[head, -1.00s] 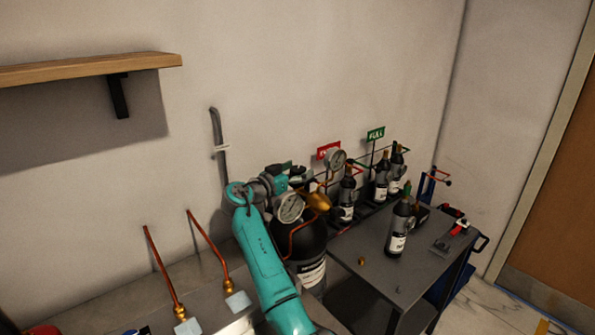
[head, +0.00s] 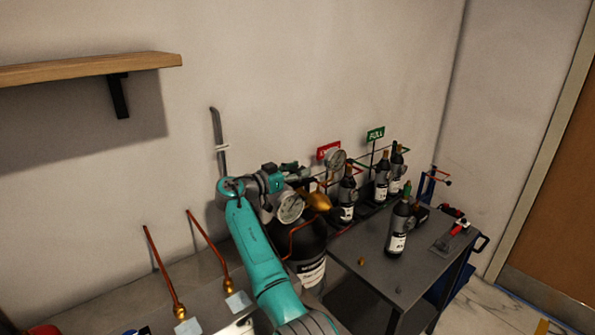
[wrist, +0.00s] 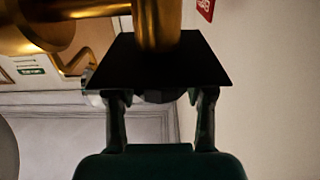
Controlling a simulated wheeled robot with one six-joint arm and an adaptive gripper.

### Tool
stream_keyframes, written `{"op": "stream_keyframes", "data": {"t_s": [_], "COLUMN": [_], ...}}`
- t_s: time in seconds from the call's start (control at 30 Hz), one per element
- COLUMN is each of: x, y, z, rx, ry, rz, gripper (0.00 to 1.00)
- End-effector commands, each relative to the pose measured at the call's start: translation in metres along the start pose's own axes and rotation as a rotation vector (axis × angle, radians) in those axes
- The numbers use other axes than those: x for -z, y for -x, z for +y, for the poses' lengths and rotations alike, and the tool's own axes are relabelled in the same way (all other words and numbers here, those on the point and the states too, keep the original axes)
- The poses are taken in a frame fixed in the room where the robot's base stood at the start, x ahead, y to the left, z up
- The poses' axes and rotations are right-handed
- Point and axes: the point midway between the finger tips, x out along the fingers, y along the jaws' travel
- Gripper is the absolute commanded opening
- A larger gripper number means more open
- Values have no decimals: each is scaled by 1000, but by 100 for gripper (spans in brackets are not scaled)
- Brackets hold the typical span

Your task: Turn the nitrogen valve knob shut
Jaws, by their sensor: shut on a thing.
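The black nitrogen cylinder (head: 312,250) with a white label stands behind my arm. A round gauge (head: 290,208) and a brass regulator (head: 319,201) sit on top of it. My gripper (head: 296,168) is at the regulator, partly hidden behind my wrist. In the wrist view my gripper (wrist: 161,98) is shut on a dark part at the end of a brass stem (wrist: 158,28), which I take to be the valve knob (wrist: 160,97). A black square plate (wrist: 158,62) hides most of it, so its turn angle cannot be read.
A dark cart (head: 372,262) to the right bears a small bottle (head: 399,232). Several more bottles stand behind it near the green sign (head: 376,134). Two copper pipes (head: 158,262) rise at left. A wooden shelf (head: 90,68) is above.

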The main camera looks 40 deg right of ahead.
Motion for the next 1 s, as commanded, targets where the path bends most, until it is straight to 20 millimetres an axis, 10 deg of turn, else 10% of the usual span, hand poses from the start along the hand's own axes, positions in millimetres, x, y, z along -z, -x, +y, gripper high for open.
{"op": "stream_keyframes", "data": {"t_s": [1.0], "x": [1], "y": [0], "z": [-1], "rx": [-317], "ry": [0], "rz": [-1], "gripper": [18]}}
